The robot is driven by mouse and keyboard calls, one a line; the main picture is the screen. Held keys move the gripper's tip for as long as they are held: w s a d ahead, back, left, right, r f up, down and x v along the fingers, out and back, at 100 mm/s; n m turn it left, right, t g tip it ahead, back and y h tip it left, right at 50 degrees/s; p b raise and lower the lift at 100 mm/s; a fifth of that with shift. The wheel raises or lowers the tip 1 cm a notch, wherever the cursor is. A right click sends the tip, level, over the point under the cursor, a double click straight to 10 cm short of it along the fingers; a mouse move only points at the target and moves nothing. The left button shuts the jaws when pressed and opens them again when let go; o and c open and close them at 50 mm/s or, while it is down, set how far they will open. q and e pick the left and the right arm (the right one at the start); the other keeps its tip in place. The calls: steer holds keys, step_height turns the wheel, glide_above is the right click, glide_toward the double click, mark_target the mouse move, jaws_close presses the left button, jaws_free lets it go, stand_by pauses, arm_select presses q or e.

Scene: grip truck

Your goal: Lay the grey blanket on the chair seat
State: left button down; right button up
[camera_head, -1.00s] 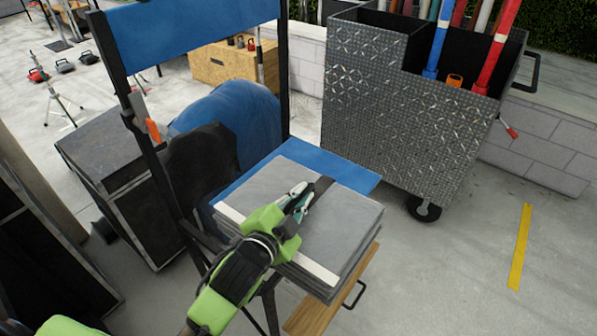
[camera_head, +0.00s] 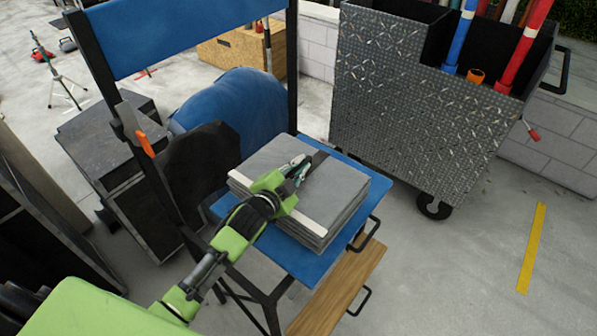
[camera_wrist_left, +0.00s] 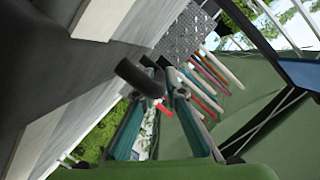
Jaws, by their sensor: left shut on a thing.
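The grey blanket (camera_head: 338,190) is a folded, layered square with a pale band and a dark strap (camera_head: 318,163) across its top. It is over the blue chair seat (camera_head: 286,260), with blue showing around its left, front and right sides. I cannot tell whether its underside fully touches the seat. My left gripper (camera_head: 301,168) is shut on the blanket's strap, above the middle of the top. In the left wrist view, the fingers (camera_wrist_left: 160,82) are at a dark strap loop, and the grey blanket (camera_wrist_left: 45,75) fills the left side. My right gripper is out of view.
The chair's blue backrest (camera_head: 190,32) and black frame stand to the left and behind. A metal tread-plate cart (camera_head: 410,110) stands behind right. A wooden board (camera_head: 335,295) with black handles is below the seat front. Open concrete floor (camera_head: 455,270) lies to the right.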

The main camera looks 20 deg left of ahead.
arm_select(q)
steer(key=shift+w+a+f, duration=0.3)
steer(key=shift+w+f, duration=0.3)
steer(key=shift+f, duration=0.05)
steer(key=shift+w+a+f, duration=0.25)
steer(key=shift+w+f, duration=0.35)
steer(key=shift+f, duration=1.55)
steer(key=c, duration=2.1)
jaws_free()
steer(key=shift+s+f, duration=0.1)
steer(key=shift+f, duration=0.15)
steer(key=b+v, duration=0.1)
steer(key=v, duration=1.1)
